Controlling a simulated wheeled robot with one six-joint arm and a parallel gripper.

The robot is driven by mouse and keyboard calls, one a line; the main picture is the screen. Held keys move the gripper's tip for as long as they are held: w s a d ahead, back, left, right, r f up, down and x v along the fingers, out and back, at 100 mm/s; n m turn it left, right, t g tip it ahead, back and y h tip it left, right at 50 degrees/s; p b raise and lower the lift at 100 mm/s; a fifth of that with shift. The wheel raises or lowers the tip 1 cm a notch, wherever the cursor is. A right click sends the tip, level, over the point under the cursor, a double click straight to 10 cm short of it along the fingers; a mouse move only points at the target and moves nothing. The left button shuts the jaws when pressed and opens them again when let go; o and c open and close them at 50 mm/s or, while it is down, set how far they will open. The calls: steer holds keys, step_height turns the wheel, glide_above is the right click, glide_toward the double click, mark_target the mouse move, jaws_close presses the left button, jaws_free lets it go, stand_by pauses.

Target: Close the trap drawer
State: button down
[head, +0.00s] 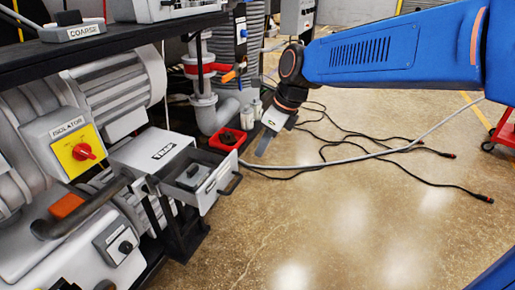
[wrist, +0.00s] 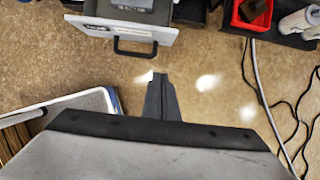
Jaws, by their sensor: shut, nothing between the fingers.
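The trap drawer (head: 205,182) is pulled out of the grey housing labelled TRAP (head: 160,152) at the left. It is an open light-grey tray with a dark block inside and a black bar handle (head: 230,184) on its front. In the wrist view the drawer front (wrist: 120,35) and its handle (wrist: 135,47) are at the top, left of centre. My gripper (head: 264,146) is shut and empty, pointing down to the right of the drawer, apart from the handle. In the wrist view its fingers (wrist: 158,85) are together, below the handle in the picture.
A red bin (head: 228,138) stands behind the drawer, near grey pipes. Black cables (head: 330,150) and a grey hose (head: 390,152) lie on the floor at the right. A yellow isolator panel (head: 76,149) is at the left. The floor (head: 310,215) in front is clear.

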steer(key=w+a+f, duration=0.2)
steer(key=a+f, duration=0.4)
steer(key=f, duration=0.1)
steer(key=shift+w+a+f, duration=0.2)
steer(key=shift+w, duration=0.15)
steer(key=shift+a, duration=0.1)
